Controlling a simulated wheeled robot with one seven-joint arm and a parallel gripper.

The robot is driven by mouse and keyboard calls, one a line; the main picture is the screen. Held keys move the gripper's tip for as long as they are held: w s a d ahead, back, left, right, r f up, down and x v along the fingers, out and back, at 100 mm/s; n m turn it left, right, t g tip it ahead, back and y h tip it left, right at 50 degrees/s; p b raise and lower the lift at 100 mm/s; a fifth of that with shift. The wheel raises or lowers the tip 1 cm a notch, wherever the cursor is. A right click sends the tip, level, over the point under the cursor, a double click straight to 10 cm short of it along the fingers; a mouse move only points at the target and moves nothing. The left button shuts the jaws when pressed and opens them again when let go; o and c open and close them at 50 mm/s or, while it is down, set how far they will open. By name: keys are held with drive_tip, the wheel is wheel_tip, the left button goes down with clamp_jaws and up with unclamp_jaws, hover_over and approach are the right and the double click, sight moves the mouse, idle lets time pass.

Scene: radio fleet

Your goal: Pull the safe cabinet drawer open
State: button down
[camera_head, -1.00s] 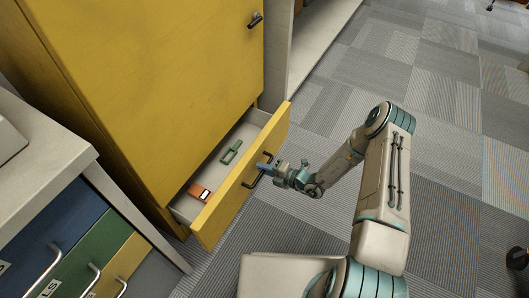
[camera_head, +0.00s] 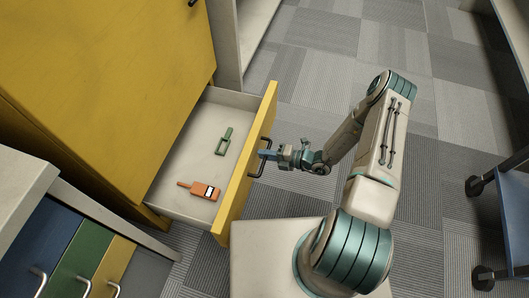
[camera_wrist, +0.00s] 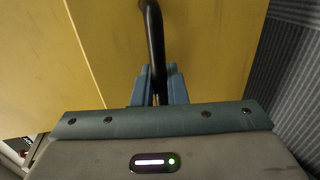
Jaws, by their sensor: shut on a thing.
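The yellow cabinet (camera_head: 100,80) stands at the upper left of the head view. Its bottom drawer has a yellow front (camera_head: 244,180) and stands well out from the cabinet. An orange radio (camera_head: 204,190) and a green object (camera_head: 224,141) with a looped frame lie inside on the pale drawer floor (camera_head: 180,165). My gripper (camera_head: 265,154) is shut on the black drawer handle (camera_head: 257,170). In the wrist view the blue fingers (camera_wrist: 157,88) close around the dark handle bar (camera_wrist: 154,40), in front of the yellow panel.
A grey cabinet (camera_head: 25,180) with blue, green and yellow drawers stands at the lower left, close to the open drawer. A blue wheeled cart (camera_head: 500,215) stands at the right edge. Carpet (camera_head: 320,70) is clear beyond my arm.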

drive_tip(key=shift+w, duration=0.1)
drive_tip(key=c, duration=1.5)
unclamp_jaws()
drive_tip(key=shift+c, duration=0.2)
drive_tip(key=shift+d, duration=0.1)
drive_tip(key=p+v, duration=0.3)
drive_tip(key=v, duration=1)
drive_tip(key=shift+d, duration=0.35)
drive_tip(key=shift+r, duration=0.1)
